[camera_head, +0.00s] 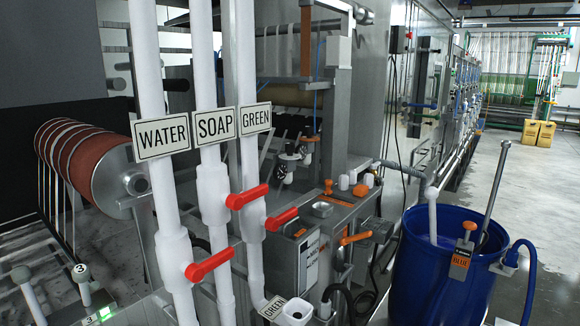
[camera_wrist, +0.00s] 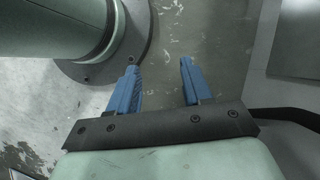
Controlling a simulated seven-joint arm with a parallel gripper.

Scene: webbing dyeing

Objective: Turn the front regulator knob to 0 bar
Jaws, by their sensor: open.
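In the head view, a small dark round handwheel (camera_head: 285,174), possibly the front regulator knob, sits on the machine behind the pipes. A pale round fitting (camera_head: 290,156) is just above it. The parts are too small for me to read a pressure or be sure which knob is the front one. In the wrist view, my gripper (camera_wrist: 159,64) has two blue fingers spread apart with nothing between them, above a grey floor. My gripper does not show in the head view, and no regulator shows in the wrist view.
A blue barrel (camera_head: 420,270) stands at the right. A red-brown roller (camera_head: 85,160) is at the left. Open floor (camera_head: 530,190) lies at the right.

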